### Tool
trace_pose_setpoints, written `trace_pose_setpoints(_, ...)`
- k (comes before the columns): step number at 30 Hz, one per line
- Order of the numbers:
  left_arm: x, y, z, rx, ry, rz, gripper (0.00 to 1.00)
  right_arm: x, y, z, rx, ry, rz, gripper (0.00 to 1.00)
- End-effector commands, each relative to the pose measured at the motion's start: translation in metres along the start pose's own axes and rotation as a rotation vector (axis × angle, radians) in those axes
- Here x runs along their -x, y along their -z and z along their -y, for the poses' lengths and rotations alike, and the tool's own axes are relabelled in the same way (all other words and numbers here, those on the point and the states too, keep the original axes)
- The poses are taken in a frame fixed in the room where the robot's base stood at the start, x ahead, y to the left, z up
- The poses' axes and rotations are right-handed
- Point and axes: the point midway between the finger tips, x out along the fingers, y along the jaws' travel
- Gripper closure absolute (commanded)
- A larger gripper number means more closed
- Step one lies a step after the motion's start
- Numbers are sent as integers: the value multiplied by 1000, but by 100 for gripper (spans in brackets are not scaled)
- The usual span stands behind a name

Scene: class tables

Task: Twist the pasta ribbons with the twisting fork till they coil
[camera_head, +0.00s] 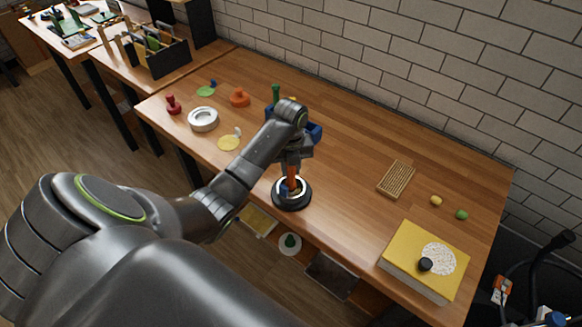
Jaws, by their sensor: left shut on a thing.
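My left gripper (292,163) reaches in from the left over the wooden table and points down. It is shut on an orange upright handle (292,175), likely the twisting fork. The handle's lower end stands in a round black dish (292,205) with a white ring inside, near the table's front edge. A small blue part shows beside the handle in the dish. The fork's tines and any pasta ribbons are too small or hidden to make out. My right gripper is not in view.
A blue holder (315,133) stands partly hidden behind my left arm. A white ring-shaped dish (203,119), an orange knobbed piece (240,97) and a red one (173,104) are at left. A ridged wooden board (396,179) and yellow box (410,262) are at right.

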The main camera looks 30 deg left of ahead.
Motion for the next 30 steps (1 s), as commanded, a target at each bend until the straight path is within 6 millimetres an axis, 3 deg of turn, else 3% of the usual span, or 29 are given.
trace_pose_setpoints(6, -1, 1, 0, -103, -1, -3, 100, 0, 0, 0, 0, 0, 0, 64)
trace_pose_setpoints(24, 1, 0, 1, -105, 1, 0, 100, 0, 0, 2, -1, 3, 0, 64)
trace_pose_setpoints(30, 2, 0, 2, -260, 1, 0, 100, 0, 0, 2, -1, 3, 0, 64)
